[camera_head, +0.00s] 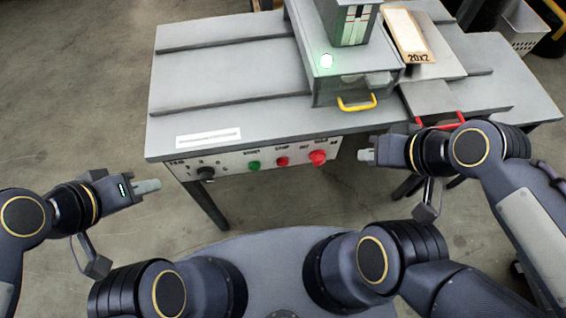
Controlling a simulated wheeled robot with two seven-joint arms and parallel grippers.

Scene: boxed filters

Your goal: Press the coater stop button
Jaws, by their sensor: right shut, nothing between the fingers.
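The coater's control panel (225,164) runs along the front edge of the grey table. It carries a green button (254,165), a smaller red button (282,161) under a label that seems to read STOP, and a larger red knob-like button (318,158) to the right. My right gripper (364,155) is shut and empty, a short way right of the large red button, pointing left, apart from it in the picture. My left gripper (149,186) is left of the panel, pointing right, with nothing visible in it. Its finger gap cannot be made out.
A black knob (206,173) sits at the panel's left end. A box marked 20x2 (408,37) lies behind right. Open floor is at left.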

